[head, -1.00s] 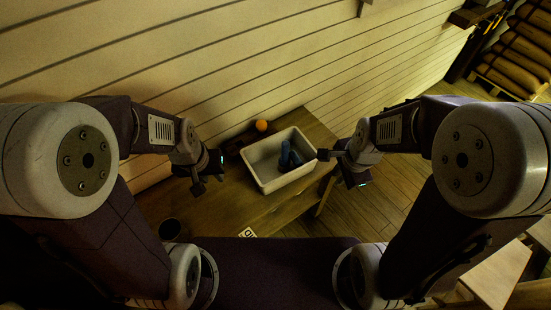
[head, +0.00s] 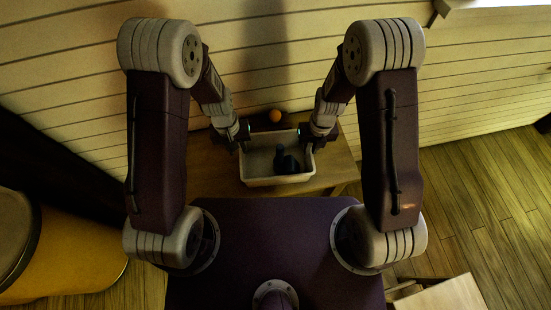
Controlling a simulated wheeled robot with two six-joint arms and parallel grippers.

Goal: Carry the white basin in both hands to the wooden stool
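The white basin (head: 278,181) stands on a wooden table against the plank wall, with dark blue things (head: 286,160) inside it. My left gripper (head: 241,141) is at the basin's left end, at rim height. My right gripper (head: 306,140) is at its right end. Both point down at the rim. The fingers are small and dark, so I cannot tell whether they are closed on the rim or only beside it. A pale wooden top (head: 447,296) at the bottom right, cut off by the frame, may be the wooden stool.
An orange ball (head: 275,115) lies on the table (head: 213,172) behind the basin. A yellow rounded container (head: 70,255) stands at the left. A pale ledge (head: 490,4) juts from the wall at top right. Plank floor (head: 480,200) to the right is clear.

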